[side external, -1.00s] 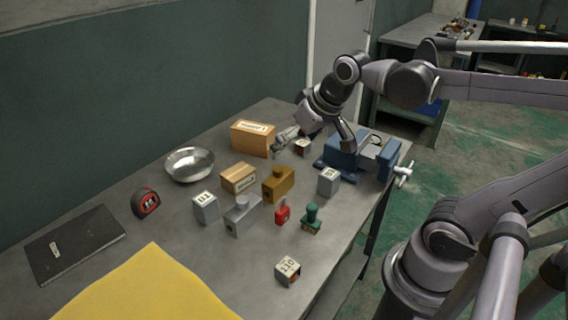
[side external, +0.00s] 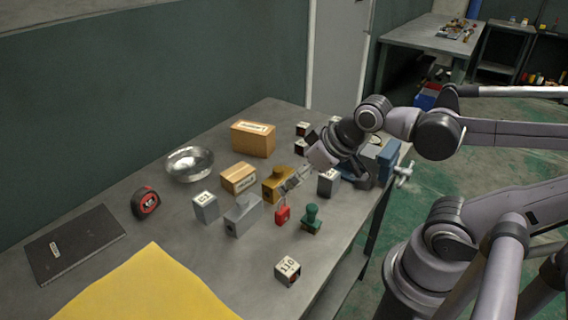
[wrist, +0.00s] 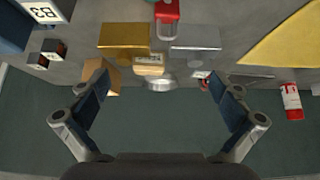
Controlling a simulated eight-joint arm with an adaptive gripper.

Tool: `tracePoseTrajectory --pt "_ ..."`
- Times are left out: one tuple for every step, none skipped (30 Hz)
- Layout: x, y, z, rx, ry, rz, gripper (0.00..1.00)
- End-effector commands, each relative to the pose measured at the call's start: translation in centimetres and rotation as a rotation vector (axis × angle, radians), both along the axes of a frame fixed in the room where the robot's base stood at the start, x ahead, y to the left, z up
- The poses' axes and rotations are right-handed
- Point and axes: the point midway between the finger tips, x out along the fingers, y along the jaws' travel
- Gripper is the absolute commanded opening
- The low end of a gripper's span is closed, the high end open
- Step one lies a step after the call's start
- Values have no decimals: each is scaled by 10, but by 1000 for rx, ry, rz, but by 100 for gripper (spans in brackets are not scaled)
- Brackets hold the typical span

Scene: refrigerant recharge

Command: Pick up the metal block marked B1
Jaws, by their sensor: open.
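My gripper (side external: 325,182) is open and empty above the bench, right of a brass block (side external: 278,184). Another grey block (side external: 328,183) shows between its fingers in the side view. In the wrist view my open fingers (wrist: 160,78) frame the bench from above, and a block marked B3 (wrist: 42,12) is at top left. I cannot make out B1 there.
A red padlock (side external: 282,215), a green-handled stamp (side external: 311,219) and a block marked 110 (side external: 288,270) are near the front. Two boxes (side external: 253,139) (side external: 238,178), a bowl (side external: 190,163) and a tape measure (side external: 145,202) lie left. A blue vise (side external: 388,160) stands right.

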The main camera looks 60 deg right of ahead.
Motion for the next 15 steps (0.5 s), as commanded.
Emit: tracePoseTrajectory --pt "0 0 0 0 0 0 83" --pt "0 0 0 0 0 0 74" --pt "0 0 0 0 0 0 70" --pt "0 0 0 0 0 0 70" --pt "0 0 0 0 0 0 70" --pt "0 0 0 0 0 0 70" --pt "0 0 0 0 0 0 70" --pt "0 0 0 0 0 0 70" --pt "0 0 0 0 0 0 70" --pt "0 0 0 0 0 0 70" --pt "0 0 0 0 0 0 70" --pt "0 0 0 1 0 -1 70" --pt "0 0 0 2 1 -2 70" --pt "1 0 1 6 3 -7 70" --pt "3 1 2 14 8 -16 70"
